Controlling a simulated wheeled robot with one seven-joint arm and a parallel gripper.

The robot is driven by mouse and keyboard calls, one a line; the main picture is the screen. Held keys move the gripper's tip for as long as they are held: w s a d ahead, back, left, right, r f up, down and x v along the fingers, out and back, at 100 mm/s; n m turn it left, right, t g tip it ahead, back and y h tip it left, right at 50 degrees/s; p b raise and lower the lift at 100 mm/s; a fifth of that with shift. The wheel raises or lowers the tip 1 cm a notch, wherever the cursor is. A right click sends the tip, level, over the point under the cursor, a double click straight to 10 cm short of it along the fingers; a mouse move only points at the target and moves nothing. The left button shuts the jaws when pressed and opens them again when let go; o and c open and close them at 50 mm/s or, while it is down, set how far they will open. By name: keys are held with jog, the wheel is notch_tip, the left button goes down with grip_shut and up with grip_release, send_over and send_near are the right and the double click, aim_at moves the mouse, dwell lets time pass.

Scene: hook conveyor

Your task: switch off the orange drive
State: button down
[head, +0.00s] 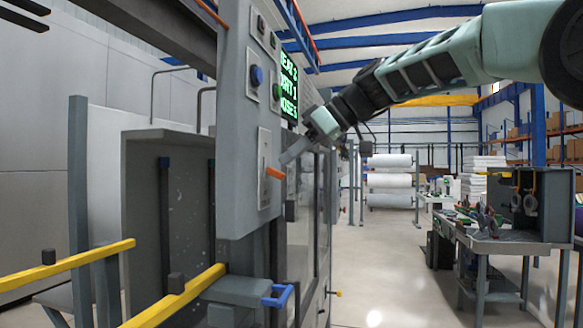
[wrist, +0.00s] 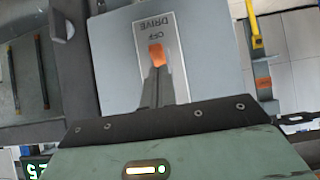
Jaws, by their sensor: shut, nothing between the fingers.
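The orange drive handle (head: 275,173) sticks out from a pale plate (head: 264,145) on the side of a grey control cabinet. In the wrist view the orange handle (wrist: 156,54) lies on the plate (wrist: 144,30), which reads DRIVE, with OFF just beside the handle. My gripper (head: 288,157) is shut and empty. Its fingertips are right at the handle, just above it in the head view. In the wrist view the fingertips (wrist: 157,72) overlap the handle's near end; I cannot tell whether they touch.
The grey cabinet (head: 236,120) also carries a blue knob (head: 256,76), a green button (head: 276,92) and a green-lettered display (head: 288,90). Yellow rails (head: 180,298) and a blue handle (head: 277,296) lie below. A cluttered workbench (head: 500,240) stands right, with open floor between.

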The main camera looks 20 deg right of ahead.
jog(key=shift+r, duration=0.15)
jog(key=shift+r+p, duration=0.55)
jog(key=shift+r, duration=0.1)
